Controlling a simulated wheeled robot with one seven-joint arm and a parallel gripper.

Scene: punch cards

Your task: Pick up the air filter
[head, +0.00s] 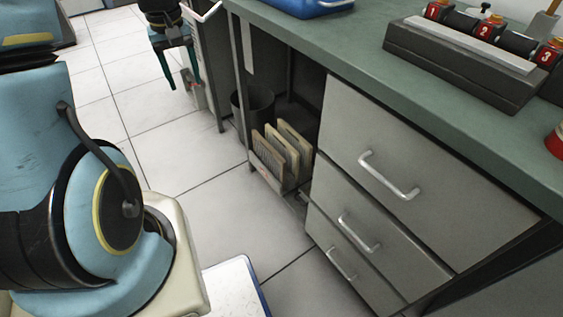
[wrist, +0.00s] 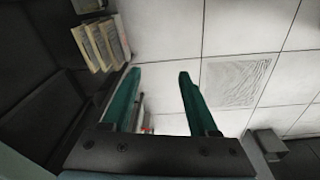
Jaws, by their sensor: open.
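Three thin upright panels with pale tan frames, which look like air filters (head: 269,159), stand side by side low under the bench, left of the drawers. The nearest one shows a grey ribbed face. They also show in the wrist view (wrist: 97,45), at upper left. My gripper (head: 179,66) is at the top of the head view, with its green fingers pointing down over the floor. It is well apart from the panels. In the wrist view my gripper (wrist: 160,76) is open, with nothing between its fingers.
A dark bin (head: 256,103) stands behind the panels under the bench. The grey drawer unit (head: 405,160) with metal handles is right of them, below the green worktop (head: 345,48). A grille (wrist: 237,80) lies in the floor.

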